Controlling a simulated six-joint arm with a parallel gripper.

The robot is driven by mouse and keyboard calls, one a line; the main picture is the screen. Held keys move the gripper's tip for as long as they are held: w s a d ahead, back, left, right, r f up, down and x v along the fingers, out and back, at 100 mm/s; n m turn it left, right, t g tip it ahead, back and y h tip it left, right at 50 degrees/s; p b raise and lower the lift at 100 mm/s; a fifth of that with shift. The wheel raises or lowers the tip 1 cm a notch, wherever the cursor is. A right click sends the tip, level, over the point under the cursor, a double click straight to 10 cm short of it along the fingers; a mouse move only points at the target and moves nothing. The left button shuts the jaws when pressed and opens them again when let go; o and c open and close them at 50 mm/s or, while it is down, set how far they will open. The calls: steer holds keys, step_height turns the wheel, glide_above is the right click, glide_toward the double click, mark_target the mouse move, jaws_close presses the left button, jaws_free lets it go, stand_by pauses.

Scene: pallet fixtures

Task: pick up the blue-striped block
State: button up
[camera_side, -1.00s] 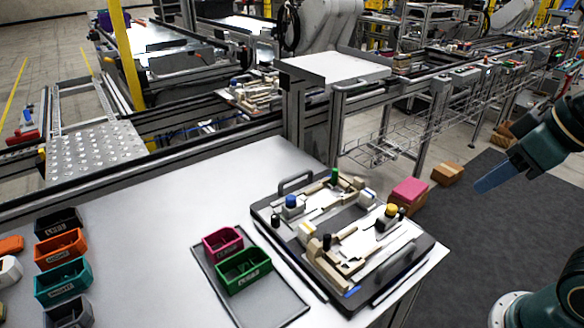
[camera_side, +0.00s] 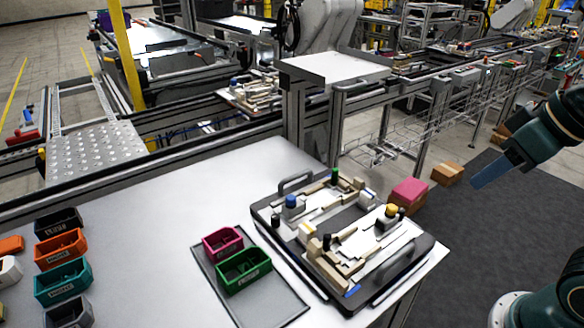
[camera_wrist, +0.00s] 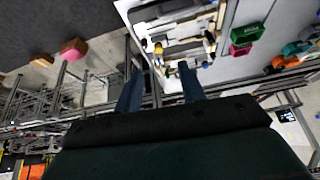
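The pallet fixture (camera_side: 420,252), a dark tray with beige and white parts, sits on the right of the white table. A blue patch (camera_side: 352,290) shows at its front edge, and a small white block (camera_side: 366,198) stands near its back right corner. Stripes are too small to make out, so I cannot tell which piece is the blue-striped block. My gripper (camera_side: 490,174) is in the air right of the fixture, well apart from it. In the wrist view my gripper (camera_wrist: 160,72) has two blue fingers spread apart with nothing between them; the fixture (camera_wrist: 150,12) lies beyond them.
A grey tray (camera_side: 285,309) holding a magenta bin (camera_side: 222,242) and a green bin (camera_side: 243,270) lies left of the fixture. Several bins stand at the table's left. The table middle is clear. Boxes (camera_side: 447,173) lie on the floor behind the fixture.

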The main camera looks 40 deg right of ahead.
steer(key=m+g, duration=0.5)
steer(key=m, duration=1.2)
glide_above(366, 194)
step_height(366, 194, down, 8)
steer(key=shift+f, duration=0.2)
steer(key=shift+f, duration=0.15)
steer(key=shift+f, duration=4.15)
steer(key=shift+d+f, duration=0.1)
steer(key=shift+f, duration=2.5)
